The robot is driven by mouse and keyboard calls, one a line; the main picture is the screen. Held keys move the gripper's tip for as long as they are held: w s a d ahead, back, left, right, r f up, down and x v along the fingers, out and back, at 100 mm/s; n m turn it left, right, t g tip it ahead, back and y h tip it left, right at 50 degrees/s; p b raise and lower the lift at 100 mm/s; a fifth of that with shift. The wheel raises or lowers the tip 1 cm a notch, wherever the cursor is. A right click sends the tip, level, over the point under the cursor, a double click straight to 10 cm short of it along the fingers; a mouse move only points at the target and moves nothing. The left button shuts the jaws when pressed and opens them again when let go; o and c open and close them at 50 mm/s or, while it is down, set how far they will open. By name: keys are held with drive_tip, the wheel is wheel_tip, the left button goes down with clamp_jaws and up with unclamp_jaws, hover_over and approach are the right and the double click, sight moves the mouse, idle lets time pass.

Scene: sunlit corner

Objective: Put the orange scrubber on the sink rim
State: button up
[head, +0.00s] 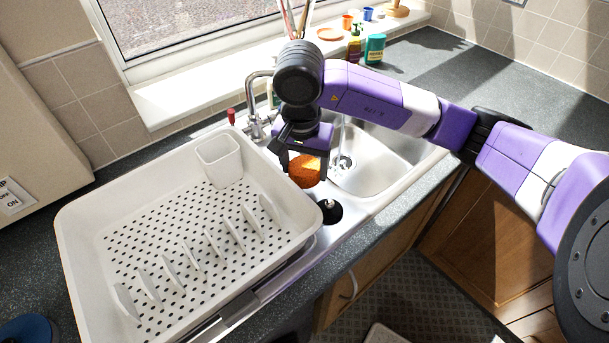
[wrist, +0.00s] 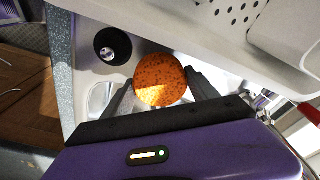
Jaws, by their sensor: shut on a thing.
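The orange scrubber (head: 305,171) is a round, speckled sponge-like piece. My gripper (head: 303,166) points down over the sink area and is shut on it. In the wrist view the scrubber (wrist: 161,80) sits between the two dark fingers of my gripper (wrist: 160,88).
A white dish rack (head: 75,232) stands left of the sink. A black round plug (head: 330,211) lies near the rim; it also shows in the wrist view (wrist: 112,46). The tap (head: 256,122) and a red-topped item (head: 231,116) stand behind. The right counter (head: 455,75) is mostly free.

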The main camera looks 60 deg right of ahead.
sight(305, 178)
drive_tip(key=shift+f, duration=2)
drive_tip(key=shift+f, duration=0.2)
drive_tip(key=o, duration=1.2)
drive_tip(key=shift+r, duration=0.1)
drive_tip(key=shift+r+p, duration=0.2)
drive_tip(key=shift+p, duration=0.15)
drive_tip(key=r, duration=0.4)
drive_tip(key=a+r+b, duration=0.1)
drive_tip(key=r, duration=0.2)
drive_tip(key=r+b, duration=0.1)
drive_tip(key=r, duration=0.3)
drive_tip(key=shift+s+a+r, duration=0.2)
drive_tip(key=shift+s+r, duration=0.05)
drive_tip(key=shift+r, duration=0.1)
